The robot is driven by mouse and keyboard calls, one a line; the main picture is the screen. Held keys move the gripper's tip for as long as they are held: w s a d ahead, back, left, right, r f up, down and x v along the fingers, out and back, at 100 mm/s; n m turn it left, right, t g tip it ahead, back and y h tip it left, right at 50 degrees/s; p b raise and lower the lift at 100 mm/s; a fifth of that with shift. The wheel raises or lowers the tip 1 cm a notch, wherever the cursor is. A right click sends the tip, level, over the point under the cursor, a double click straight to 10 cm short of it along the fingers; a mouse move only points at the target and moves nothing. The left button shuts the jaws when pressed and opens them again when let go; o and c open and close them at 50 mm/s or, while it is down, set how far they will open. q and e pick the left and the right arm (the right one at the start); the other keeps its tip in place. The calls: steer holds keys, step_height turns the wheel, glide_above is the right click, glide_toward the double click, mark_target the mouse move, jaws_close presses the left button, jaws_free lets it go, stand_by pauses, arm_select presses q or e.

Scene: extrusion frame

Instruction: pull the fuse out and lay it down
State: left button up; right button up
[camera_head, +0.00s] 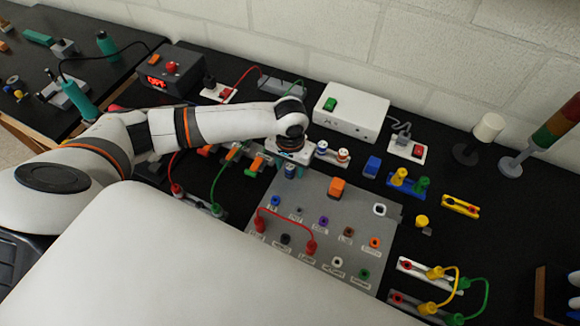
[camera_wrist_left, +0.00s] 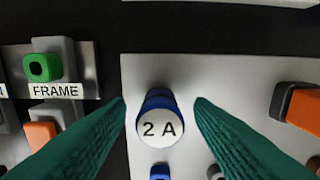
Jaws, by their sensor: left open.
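The fuse (camera_wrist_left: 160,128) is a blue cylinder with a white cap marked "2 A", standing in the grey panel (camera_head: 325,205). In the left wrist view it lies between the two green fingers of my left gripper (camera_wrist_left: 160,108). The gripper is open, with a finger on either side and visible gaps to the fuse. In the head view my left gripper (camera_head: 291,170) points down over the panel's upper left edge and largely hides the fuse. My right gripper is not in view.
Two white-capped cylinders, one blue (camera_head: 321,148) and one red (camera_head: 343,155), stand behind the gripper. An orange switch (camera_head: 338,187) is to its right on the panel. A red cable (camera_head: 286,215) arches over the panel. A white box (camera_head: 350,112) stands behind.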

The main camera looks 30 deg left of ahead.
mark_target(290, 166)
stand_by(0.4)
arm_select(q)
jaws_close()
steer(key=shift+r+p, duration=0.15)
steer(key=shift+p, duration=0.15)
steer(key=shift+r+p, duration=1.9)
steer(key=shift+p, duration=0.65)
steer(key=shift+r, duration=0.95)
